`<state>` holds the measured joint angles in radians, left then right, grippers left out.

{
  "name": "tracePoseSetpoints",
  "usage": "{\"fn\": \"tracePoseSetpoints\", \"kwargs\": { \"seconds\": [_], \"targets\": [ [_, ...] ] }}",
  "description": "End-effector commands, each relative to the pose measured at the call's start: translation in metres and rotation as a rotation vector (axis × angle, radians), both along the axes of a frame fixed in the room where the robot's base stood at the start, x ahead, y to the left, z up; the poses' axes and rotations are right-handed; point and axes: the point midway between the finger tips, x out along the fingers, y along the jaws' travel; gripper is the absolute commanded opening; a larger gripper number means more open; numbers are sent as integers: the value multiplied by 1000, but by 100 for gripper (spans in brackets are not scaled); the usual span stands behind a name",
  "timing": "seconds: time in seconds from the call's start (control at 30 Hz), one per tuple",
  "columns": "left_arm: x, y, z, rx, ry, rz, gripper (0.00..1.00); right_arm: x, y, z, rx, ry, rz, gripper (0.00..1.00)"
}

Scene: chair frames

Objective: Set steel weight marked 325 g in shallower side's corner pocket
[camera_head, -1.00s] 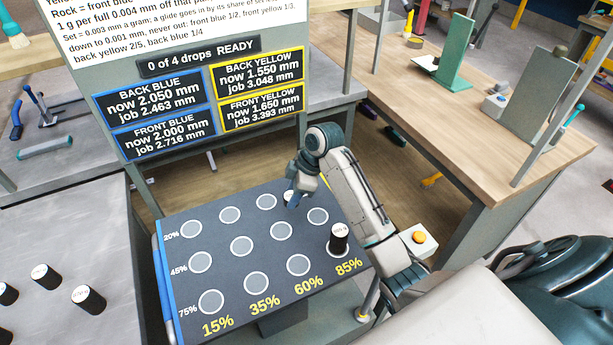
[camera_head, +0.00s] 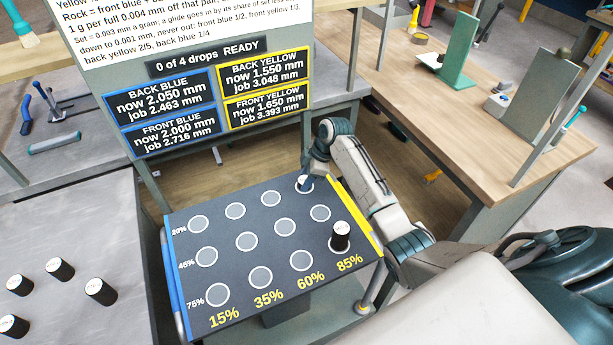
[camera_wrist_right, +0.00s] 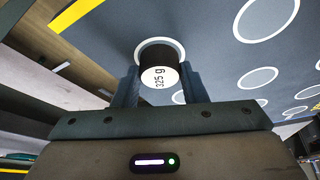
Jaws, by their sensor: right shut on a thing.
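The steel weight marked 325 g (camera_wrist_right: 159,76) is a dark cylinder with a white top. My right gripper (camera_wrist_right: 158,88) is shut on it, one finger on each side. In the head view, my right gripper (camera_head: 308,180) holds the weight (camera_head: 305,187) at the far right corner pocket of the dark plate (camera_head: 225,240), in the 20% row and 85% column. The pocket's white ring (camera_wrist_right: 176,43) shows around the weight's far end in the wrist view. I cannot tell whether the weight is fully seated. My left gripper is not in view.
Another dark weight (camera_head: 341,236) stands on the plate's near right pocket. Several weights (camera_head: 100,291) stand on the grey table at left. The plate's other pockets are empty. A display board (camera_head: 210,95) stands behind, reading 0 of 4 drops, READY.

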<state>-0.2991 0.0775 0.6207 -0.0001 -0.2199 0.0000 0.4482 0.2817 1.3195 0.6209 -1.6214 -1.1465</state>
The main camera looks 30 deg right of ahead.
Motion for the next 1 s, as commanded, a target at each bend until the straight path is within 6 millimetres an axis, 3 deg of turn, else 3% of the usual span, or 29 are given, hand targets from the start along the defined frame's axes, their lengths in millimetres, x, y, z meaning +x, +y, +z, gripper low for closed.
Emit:
{"fn": "tracePoseSetpoints", "kwargs": {
  "seconds": [0.43, 0.53, 0.57, 0.67, 1.0],
  "targets": [
    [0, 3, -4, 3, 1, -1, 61, -2, 1, -14, 1, 5, 0, 6],
    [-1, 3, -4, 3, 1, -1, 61, -2, 1, -16, 2, 9, 0, 0],
    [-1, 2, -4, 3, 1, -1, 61, -3, 1, -17, 2, 11, 0, 41],
    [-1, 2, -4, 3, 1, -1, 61, -3, 1, -18, 2, 12, 0, 60],
    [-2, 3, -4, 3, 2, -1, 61, -4, 2, -18, 3, 14, 1, 60]
  ]
}}
